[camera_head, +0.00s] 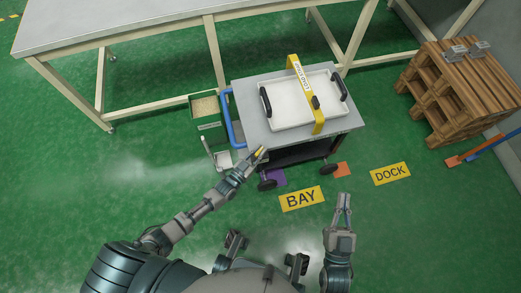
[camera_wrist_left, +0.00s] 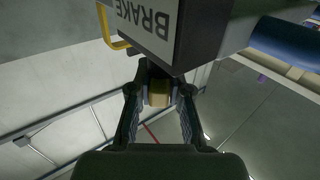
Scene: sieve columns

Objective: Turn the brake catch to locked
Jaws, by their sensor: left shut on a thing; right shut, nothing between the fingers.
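A grey trolley (camera_head: 250,110) stands in the middle of the head view. In the left wrist view, a box marked BRAKE (camera_wrist_left: 155,22) hangs at the top, with a yellow piece, seemingly the brake catch (camera_wrist_left: 159,93), below it. My left gripper (camera_head: 259,154) is at the trolley's near left corner, and its fingers (camera_wrist_left: 159,98) are shut on the yellow catch. A yellow loop (camera_wrist_left: 112,40) shows at the box's side. I cannot tell which setting the catch is in. My right gripper (camera_head: 344,201) is shut and empty over the floor, right of the BAY sign.
The trolley carries a white tray (camera_head: 287,111) under a yellow strap (camera_head: 299,74) and has a blue handle (camera_head: 228,118). A green bin (camera_head: 195,112) stands at its left. A long table (camera_head: 130,22) is behind, a wooden pallet stack (camera_head: 455,95) at right. Floor signs read BAY (camera_head: 301,199) and DOCK (camera_head: 390,174).

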